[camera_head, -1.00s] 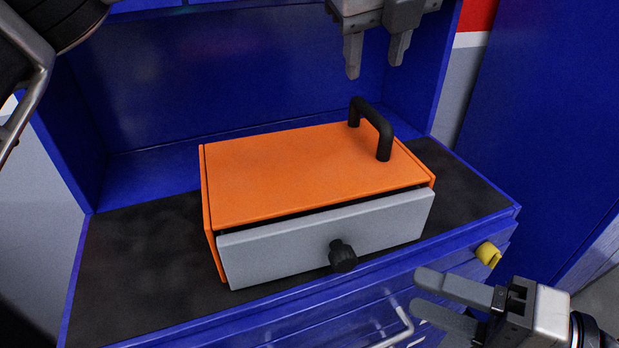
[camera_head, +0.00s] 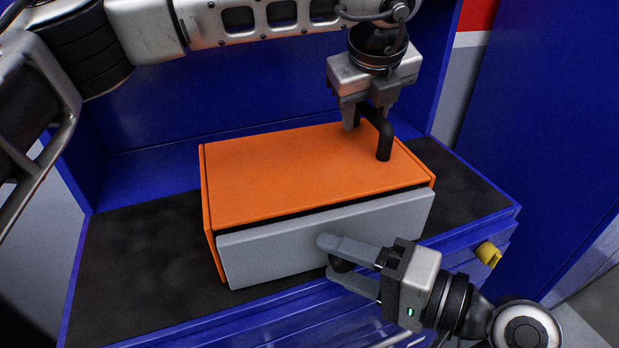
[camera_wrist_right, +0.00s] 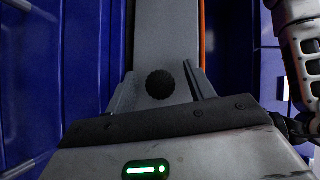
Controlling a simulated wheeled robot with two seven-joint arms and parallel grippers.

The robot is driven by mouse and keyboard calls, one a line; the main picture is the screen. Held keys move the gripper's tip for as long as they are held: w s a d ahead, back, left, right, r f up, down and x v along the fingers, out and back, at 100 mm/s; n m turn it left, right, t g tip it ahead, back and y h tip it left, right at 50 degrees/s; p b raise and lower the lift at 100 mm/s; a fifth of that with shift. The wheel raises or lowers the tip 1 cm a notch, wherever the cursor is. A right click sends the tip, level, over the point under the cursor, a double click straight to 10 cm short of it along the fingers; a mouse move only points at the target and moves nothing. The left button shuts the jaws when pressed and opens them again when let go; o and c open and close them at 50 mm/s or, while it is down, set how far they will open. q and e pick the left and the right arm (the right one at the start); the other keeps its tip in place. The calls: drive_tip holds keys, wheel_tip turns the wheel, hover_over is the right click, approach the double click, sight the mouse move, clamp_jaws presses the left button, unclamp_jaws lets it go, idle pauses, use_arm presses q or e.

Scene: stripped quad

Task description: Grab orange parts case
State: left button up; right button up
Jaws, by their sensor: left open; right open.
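The orange parts case (camera_head: 290,172) sits on the dark top of a blue cabinet. It has a grey drawer front (camera_head: 270,250) and a black handle (camera_head: 385,146) on its lid. My left gripper (camera_head: 366,118) is open, with its fingers at the far end of the handle, partly overlapping it. Contact is unclear. My right gripper (camera_head: 329,257) is open at the drawer front, its fingers on either side of the black knob (camera_head: 342,265). The right wrist view shows the knob (camera_wrist_right: 160,83) between the fingers; the head view mostly hides it.
The dark worktop (camera_head: 130,265) is clear left of the case. Blue walls (camera_head: 250,95) stand behind and beside it. A yellow knob (camera_head: 489,254) sticks out at the cabinet's front right corner. Blue drawers lie below the worktop.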

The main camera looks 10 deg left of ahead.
use_arm(q)
drive_tip(key=c, duration=0.8)
use_arm(e)
drive_tip(key=c, duration=0.8)
use_arm(q)
clamp_jaws()
use_arm(e)
clamp_jaws()
use_arm(q)
drive_tip(key=shift+r, duration=0.15)
use_arm(e)
drive_tip(key=shift+r, duration=0.15)
